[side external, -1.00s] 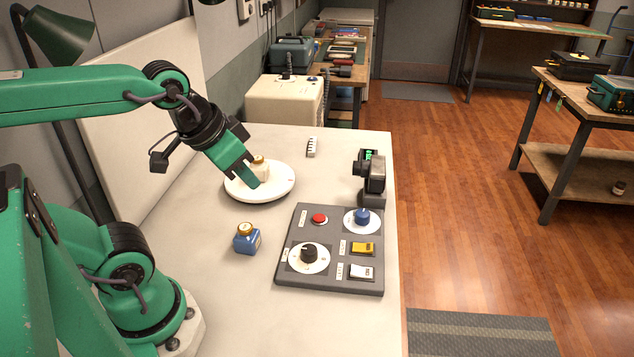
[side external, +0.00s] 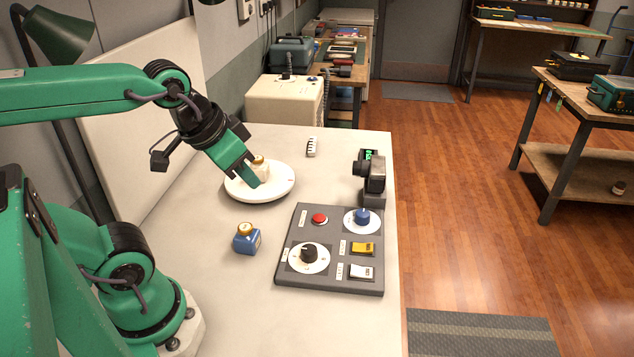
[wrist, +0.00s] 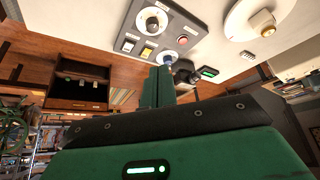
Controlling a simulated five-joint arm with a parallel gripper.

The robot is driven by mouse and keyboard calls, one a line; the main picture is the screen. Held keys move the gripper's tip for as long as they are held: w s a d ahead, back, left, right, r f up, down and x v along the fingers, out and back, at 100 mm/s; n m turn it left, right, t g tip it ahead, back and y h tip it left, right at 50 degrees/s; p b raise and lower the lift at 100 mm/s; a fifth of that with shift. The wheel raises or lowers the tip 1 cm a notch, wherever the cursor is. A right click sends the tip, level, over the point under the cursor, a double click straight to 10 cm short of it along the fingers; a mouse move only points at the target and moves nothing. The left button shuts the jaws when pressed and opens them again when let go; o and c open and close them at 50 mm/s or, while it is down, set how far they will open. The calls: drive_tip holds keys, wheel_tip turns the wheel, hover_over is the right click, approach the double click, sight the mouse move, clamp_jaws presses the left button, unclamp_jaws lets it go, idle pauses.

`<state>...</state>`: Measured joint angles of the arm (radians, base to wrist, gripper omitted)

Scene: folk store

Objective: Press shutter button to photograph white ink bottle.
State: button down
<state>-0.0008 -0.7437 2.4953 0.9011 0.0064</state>
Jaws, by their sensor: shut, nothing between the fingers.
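The white ink bottle (side external: 263,167) with a gold cap stands on the round white turntable (side external: 285,191), partly hidden by my gripper. My gripper (side external: 254,184) is shut and empty, its fingertips just in front of the bottle; I cannot tell whether they touch it. The grey control panel (side external: 330,284) has a red button (side external: 319,218), a blue knob (side external: 362,217), a black knob (side external: 309,254), a yellow switch (side external: 363,248) and a white switch (side external: 361,272). The camera (side external: 375,174) stands at the right table edge. The wrist view shows the panel (wrist: 184,19) above my shut fingers.
A blue ink bottle (side external: 247,239) stands on the white table (side external: 225,307) left of the panel. A small white block with dark marks (side external: 311,147) lies at the back. A tall white board (side external: 140,120) borders the left side. The front of the table is clear.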

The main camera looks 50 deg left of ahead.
drive_tip(key=shift+w+m, duration=0.5)
drive_tip(key=shift+w, duration=0.5)
drive_tip(key=m+g, duration=0.6)
drive_tip(key=m, duration=0.2)
hover_over(319, 217)
wheel_tip(319, 217, down, 8)
drive_tip(key=shift+r, duration=0.2)
drive_tip(key=shift+d+f, duration=0.1)
wheel_tip(319, 217, down, 14)
drive_tip(key=shift+r, duration=0.1)
